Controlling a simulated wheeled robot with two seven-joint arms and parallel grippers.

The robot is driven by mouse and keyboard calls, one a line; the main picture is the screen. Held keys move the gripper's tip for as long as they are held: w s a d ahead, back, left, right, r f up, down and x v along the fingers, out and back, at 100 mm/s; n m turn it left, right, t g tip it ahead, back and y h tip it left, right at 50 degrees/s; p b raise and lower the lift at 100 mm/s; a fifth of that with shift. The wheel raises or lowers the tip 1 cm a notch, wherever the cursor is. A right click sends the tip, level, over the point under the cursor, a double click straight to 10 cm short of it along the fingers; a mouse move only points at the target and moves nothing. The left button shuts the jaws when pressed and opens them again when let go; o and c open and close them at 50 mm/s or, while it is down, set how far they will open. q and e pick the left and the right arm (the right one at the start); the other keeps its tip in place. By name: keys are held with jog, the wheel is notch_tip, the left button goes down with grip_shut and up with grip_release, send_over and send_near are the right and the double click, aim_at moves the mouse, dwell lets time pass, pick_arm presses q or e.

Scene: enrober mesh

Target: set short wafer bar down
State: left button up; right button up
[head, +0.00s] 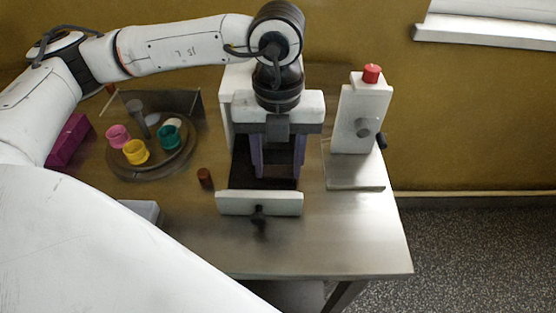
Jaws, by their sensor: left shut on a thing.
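My left gripper (278,170) points straight down over the dark mesh bed (265,184) of the white enrober (259,203). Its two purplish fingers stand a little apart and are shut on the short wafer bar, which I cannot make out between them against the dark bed. I cannot tell whether the bar touches the mesh. The back of the bed is hidden behind the gripper. My right gripper is not in view.
Left of the enrober, a small brown cylinder (205,177) stands on the steel table (330,240). Further left, a round tray (183,163) holds pink, yellow and teal cups. A white stand with a red knob (371,74) is on the right. The front right table area is clear.

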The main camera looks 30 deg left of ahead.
aim_at(278, 170)
pick_arm(q)
jog(key=shift+f+b, duration=0.2)
jog(key=shift+b, duration=0.1)
jog(key=o, duration=0.8)
jog(key=shift+r, duration=0.1)
notch_tip(278, 170, up, 12)
jog(key=shift+r, duration=0.2)
